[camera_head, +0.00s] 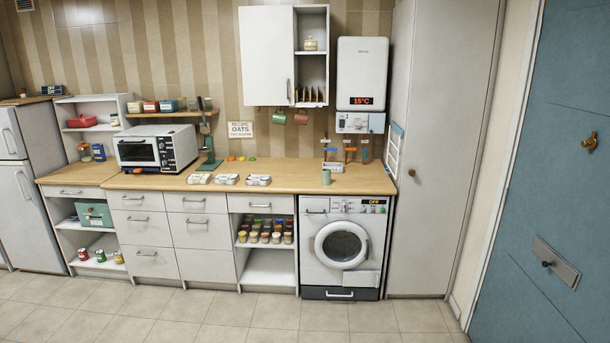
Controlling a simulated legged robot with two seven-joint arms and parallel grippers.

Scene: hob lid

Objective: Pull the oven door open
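A white countertop oven (178,133) stands on the wooden worktop at the left. Its front has a dark glass door (137,152), which looks shut. A dark control panel with knobs (165,153) is to the right of the door. The door's handle is too small to make out clearly. Neither of my grippers is in view.
The worktop (290,168) holds a green stand (209,145), white trays (227,179) and a green cup (326,177). A washing machine (342,245) is below at the right, a fridge (18,190) at far left. The tiled floor (230,315) in front is clear.

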